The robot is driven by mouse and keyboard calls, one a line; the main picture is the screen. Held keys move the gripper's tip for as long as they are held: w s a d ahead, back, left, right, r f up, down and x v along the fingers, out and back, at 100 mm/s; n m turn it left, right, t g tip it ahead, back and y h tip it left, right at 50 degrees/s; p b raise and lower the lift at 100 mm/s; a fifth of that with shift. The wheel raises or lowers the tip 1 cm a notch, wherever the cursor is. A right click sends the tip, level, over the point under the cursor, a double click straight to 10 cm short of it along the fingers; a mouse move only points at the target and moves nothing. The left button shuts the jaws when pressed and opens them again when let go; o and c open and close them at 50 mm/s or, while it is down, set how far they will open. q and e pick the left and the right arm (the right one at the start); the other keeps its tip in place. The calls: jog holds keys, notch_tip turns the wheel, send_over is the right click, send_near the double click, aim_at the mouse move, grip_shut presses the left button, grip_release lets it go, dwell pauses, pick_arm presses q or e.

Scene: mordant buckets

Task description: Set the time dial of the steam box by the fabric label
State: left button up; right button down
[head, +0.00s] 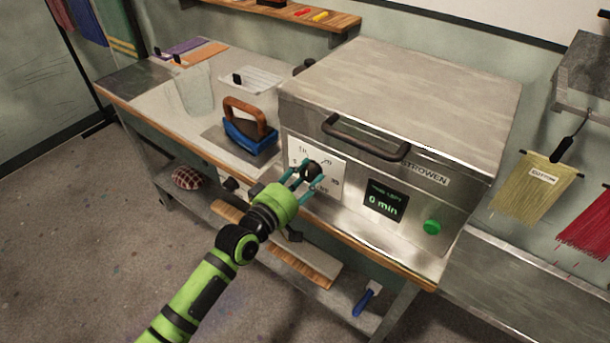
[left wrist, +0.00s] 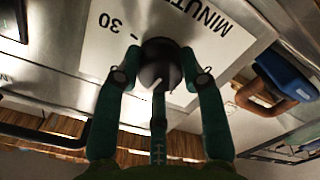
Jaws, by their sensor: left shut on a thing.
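The steam box (head: 400,100) is a large metal box on the bench, with its lid down. Its time dial (head: 311,168) is a dark round knob on a white scale plate on the front. My left gripper (head: 308,176) is shut on the dial; in the left wrist view its teal fingers sit around the black knob (left wrist: 160,63), beside the printed "30" and "MINUT". The display (head: 385,200) reads "0 min". A fabric label reading "COTTON" (head: 543,176) is on the yellow-green hank at right. My right gripper is not in view.
A green button (head: 432,227) is right of the display. A blue iron with a wooden handle (head: 250,128) stands left of the box. A clear container (head: 195,90) stands farther left. A red hank (head: 590,228) hangs at far right. A brush (head: 367,297) lies on the lower shelf.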

pick_arm(q)
jog(key=m, duration=0.9)
jog(key=shift+m+t+p, duration=0.3)
jog(key=shift+m+p, duration=0.05)
jog(key=shift+m, duration=0.05)
jog(key=m, duration=0.4)
jog(key=shift+m, duration=0.3)
jog(key=m, duration=0.4)
jog(key=shift+m, duration=0.7)
jog(key=o, duration=1.1)
jog(key=shift+o, duration=0.2)
